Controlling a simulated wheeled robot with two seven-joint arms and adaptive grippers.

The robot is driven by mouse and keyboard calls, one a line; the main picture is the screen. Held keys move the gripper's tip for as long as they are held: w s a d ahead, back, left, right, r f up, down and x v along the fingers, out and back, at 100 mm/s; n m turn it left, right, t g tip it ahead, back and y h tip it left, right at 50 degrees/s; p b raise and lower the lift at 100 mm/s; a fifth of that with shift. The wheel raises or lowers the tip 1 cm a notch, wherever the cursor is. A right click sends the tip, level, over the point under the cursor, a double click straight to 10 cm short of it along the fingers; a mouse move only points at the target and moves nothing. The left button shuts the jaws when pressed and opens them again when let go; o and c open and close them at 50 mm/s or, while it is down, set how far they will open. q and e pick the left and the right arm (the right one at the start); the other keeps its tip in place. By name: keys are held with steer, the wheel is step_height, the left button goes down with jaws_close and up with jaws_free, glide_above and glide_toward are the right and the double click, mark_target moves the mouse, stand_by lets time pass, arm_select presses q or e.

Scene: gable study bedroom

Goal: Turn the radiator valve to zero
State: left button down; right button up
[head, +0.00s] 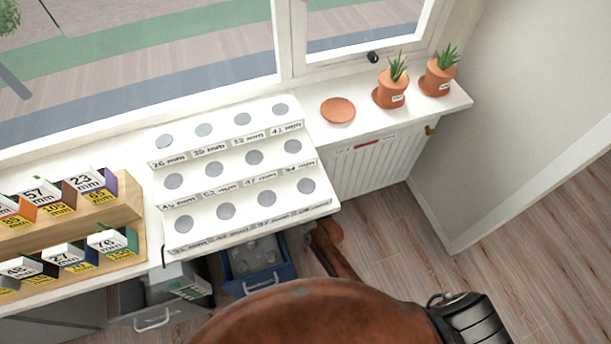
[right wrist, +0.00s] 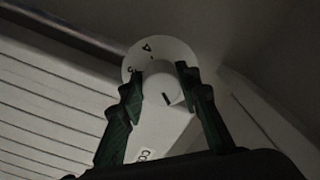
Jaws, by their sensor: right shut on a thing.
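The radiator valve (right wrist: 160,82) is a white round knob in front of a white dial disc (right wrist: 174,48) in the right wrist view. A short dark line shows on the knob's face, toward the lower right. Dark marks show on the disc's upper left, too small to read surely. My right gripper (right wrist: 161,88) has its green and dark fingers on both sides of the knob and is shut on it. In the head view the white ribbed radiator (head: 362,172) stands under the sill; I cannot make out the knob there. My left gripper is not in view.
A white stepped rack (head: 235,185) with grey discs stands on the sill (head: 320,133). Two potted plants (head: 391,85) and a terracotta saucer (head: 338,110) are to its right. A wooden box stand (head: 125,213) is left. A blue drawer (head: 262,280) stands open below. Floor at right is clear.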

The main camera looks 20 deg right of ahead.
steer(key=n, duration=0.3)
steer(key=shift+n+p, duration=0.35)
steer(key=shift+n, duration=0.05)
steer(key=shift+d+f+n+p, duration=0.1)
steer(key=shift+n+p, duration=0.2)
steer(key=shift+n, duration=1.6)
steer(key=o, duration=1.2)
steer(key=shift+c, duration=0.2)
steer(key=shift+s, duration=0.2)
steer(key=s, duration=1.1)
steer(key=shift+s+d, duration=0.35)
